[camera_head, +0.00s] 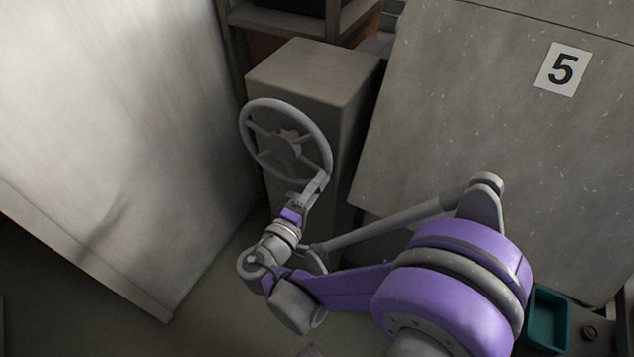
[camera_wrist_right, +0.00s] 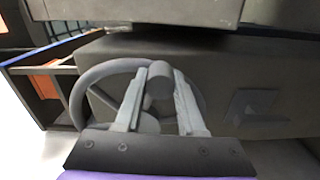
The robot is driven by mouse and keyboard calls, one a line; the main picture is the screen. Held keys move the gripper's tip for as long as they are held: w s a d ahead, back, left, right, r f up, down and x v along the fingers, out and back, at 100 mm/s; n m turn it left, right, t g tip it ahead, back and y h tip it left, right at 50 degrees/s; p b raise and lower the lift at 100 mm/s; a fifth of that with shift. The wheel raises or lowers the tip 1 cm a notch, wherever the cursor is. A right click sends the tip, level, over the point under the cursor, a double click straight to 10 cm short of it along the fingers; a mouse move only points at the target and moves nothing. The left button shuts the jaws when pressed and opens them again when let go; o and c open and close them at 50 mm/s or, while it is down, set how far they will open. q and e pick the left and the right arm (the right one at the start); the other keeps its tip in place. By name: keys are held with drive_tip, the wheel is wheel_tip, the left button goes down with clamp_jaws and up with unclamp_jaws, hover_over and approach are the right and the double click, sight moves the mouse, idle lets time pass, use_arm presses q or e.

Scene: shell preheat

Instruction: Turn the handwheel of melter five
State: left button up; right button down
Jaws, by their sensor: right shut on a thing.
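The grey handwheel (camera_head: 248,118) stands on the front of a grey pedestal box in the head view, left of the large panel marked 5 (camera_head: 562,69). My right gripper (camera_head: 318,184) is at the lower right of the wheel's rim and shut on it. In the right wrist view the handwheel (camera_wrist_right: 82,93) curves behind the two fingers of my right gripper (camera_wrist_right: 160,88), with a rounded grey piece of the wheel between them. The fingers and arm hide a small part of the rim. My left gripper is not in view.
The grey pedestal box (camera_head: 312,72) stands behind the wheel. A large pale panel (camera_head: 110,130) fills the left side. A teal bin (camera_head: 547,320) sits at the lower right. A shelf frame (camera_wrist_right: 62,105) with an orange item shows at left in the right wrist view.

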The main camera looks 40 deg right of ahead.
drive_tip(key=shift+w+a+f+m+b, duration=0.1)
drive_tip(key=shift+w+f+m+b, duration=0.1)
drive_tip(key=shift+f+m, duration=0.2)
drive_tip(key=shift+w+a+f+m+b, duration=0.1)
drive_tip(key=shift+f+m+b, duration=0.05)
drive_tip(key=shift+f+m, duration=0.2)
drive_tip(key=c, duration=0.5)
unclamp_jaws()
drive_tip(key=v, duration=1)
drive_tip(key=shift+s+a, duration=0.15)
drive_tip(key=shift+a, duration=0.2)
